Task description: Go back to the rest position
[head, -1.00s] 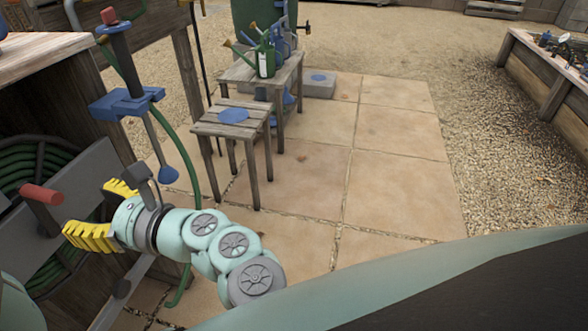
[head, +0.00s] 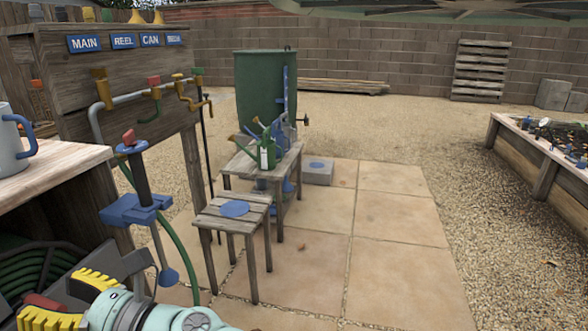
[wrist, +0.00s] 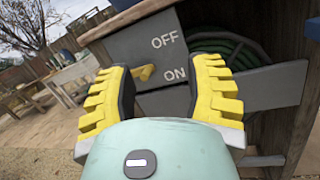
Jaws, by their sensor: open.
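My gripper (head: 72,303) is at the lower left of the head view, its yellow ribbed fingers apart. In the wrist view my gripper (wrist: 165,95) shows both yellow fingers spread with nothing held between them. Beyond the fingers is a grey panel (wrist: 140,42) marked OFF and ON on the front of the wooden cabinet. A red-ended lever (head: 45,302) shows beside the fingers in the head view. I cannot tell from these frames whether the fingers touch the panel.
A wooden bench (head: 60,165) with a grey mug (head: 12,145) is at the left. A blue-handled post (head: 140,205) stands close to my arm. A small stool (head: 232,222) and a table with a watering can (head: 266,152) are beyond. The paving (head: 390,225) is clear. A raised bed (head: 545,175) is at right.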

